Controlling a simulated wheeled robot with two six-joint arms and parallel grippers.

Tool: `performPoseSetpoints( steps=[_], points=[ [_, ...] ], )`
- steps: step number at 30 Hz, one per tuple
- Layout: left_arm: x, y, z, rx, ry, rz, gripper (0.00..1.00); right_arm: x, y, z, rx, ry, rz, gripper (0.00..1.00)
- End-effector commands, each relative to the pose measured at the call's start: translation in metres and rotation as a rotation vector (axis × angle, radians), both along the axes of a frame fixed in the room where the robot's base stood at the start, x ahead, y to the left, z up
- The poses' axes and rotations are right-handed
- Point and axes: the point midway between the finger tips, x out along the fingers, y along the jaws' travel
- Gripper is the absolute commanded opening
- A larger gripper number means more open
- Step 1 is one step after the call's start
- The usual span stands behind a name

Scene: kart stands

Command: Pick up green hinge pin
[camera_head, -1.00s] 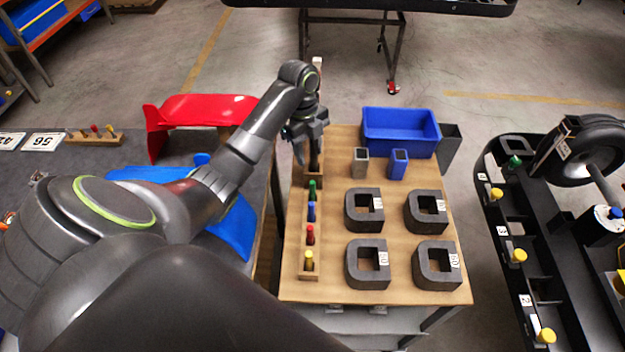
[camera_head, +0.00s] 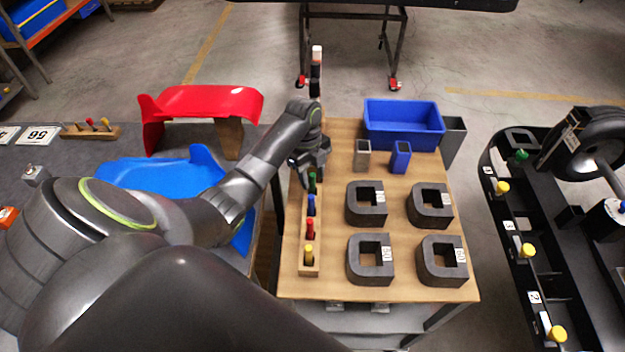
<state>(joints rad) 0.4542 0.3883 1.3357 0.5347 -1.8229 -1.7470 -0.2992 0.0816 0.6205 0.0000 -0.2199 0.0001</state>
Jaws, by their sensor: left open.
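The green hinge pin (camera_head: 312,182) stands upright at the far end of a row in a narrow wooden rack (camera_head: 309,268) along the table's left side. A blue pin (camera_head: 311,205), a red pin (camera_head: 310,229) and a yellow pin (camera_head: 309,252) stand nearer in the same rack. My left gripper (camera_head: 308,180) is open, right at the green pin's top and partly hiding it. I cannot tell whether the fingers touch the pin. My right gripper is not in view.
On the wooden table (camera_head: 400,301) are several dark square blocks (camera_head: 365,204), a grey holder (camera_head: 362,155), a blue holder (camera_head: 400,158) and a blue bin (camera_head: 402,124). A black kart frame (camera_head: 545,240) stands to the right. Red (camera_head: 200,104) and blue (camera_head: 165,172) panels lie left.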

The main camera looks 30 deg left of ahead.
Motion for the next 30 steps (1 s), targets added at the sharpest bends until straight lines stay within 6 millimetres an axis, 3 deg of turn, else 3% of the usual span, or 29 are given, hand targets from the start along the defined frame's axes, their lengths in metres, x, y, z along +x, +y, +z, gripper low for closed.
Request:
performPoseSetpoints(
  steps=[8, 18, 30],
  points=[
    [-0.0001, -0.0003, -0.0042, 0.001, -0.001, 0.000, 0.42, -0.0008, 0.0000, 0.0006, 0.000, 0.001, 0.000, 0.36],
    [-0.0001, -0.0003, -0.0039, 0.001, -0.001, 0.000, 0.00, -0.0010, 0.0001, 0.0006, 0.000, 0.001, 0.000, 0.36],
    [0.0002, -0.0003, -0.0028, 0.001, -0.001, -0.001, 0.00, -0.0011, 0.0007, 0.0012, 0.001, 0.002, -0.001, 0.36]
  ],
)
